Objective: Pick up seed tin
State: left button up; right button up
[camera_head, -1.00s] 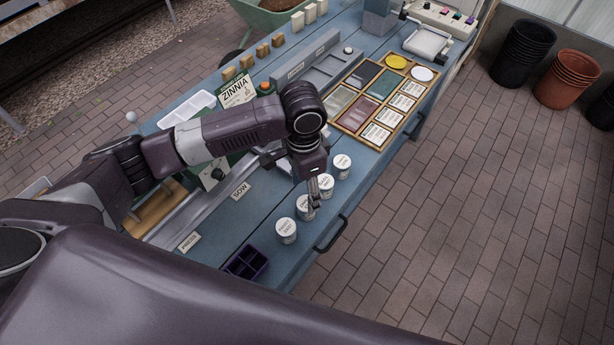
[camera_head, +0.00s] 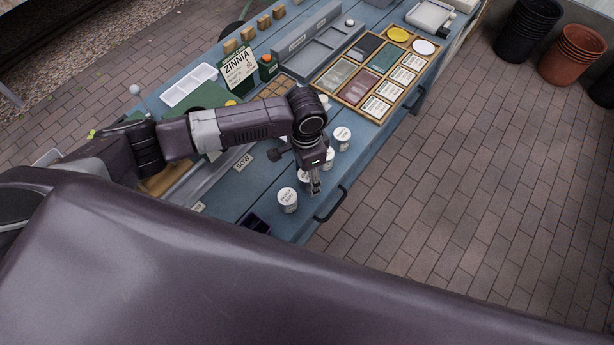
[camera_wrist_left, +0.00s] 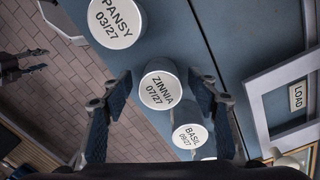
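Several white seed tins stand in a row near the bench's floor-side edge. The left wrist view shows tins labelled PANSY (camera_wrist_left: 115,22), ZINNIA (camera_wrist_left: 160,90) and BASIL (camera_wrist_left: 190,135), with a further lid partly hidden below. In the head view the nearest tin (camera_head: 287,200) is clear, and the second is mostly hidden by my gripper. My left gripper (camera_head: 314,190) points down over the row. In the left wrist view its fingers (camera_wrist_left: 160,88) are open, with the ZINNIA tin between them in the picture; contact is not visible. What looks like my right gripper (camera_wrist_left: 28,66) shows at the left edge, fingers apart.
Beyond the row lie a wooden-framed tray of seed packets (camera_head: 375,80), a grey divided tray (camera_head: 320,52) and a ZINNIA packet (camera_head: 238,65). A black drawer handle (camera_head: 330,205) juts from the bench side. The brick floor (camera_head: 450,180) to the right is clear.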

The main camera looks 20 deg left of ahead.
pick_arm(q)
jog(key=c, duration=1)
jog(key=shift+c, duration=0.5)
pick_arm(e)
jog(key=s, duration=0.2)
jog(key=shift+s+a+f, duration=0.1)
jog(key=shift+s+a, duration=0.25)
jog(key=shift+w, duration=0.1)
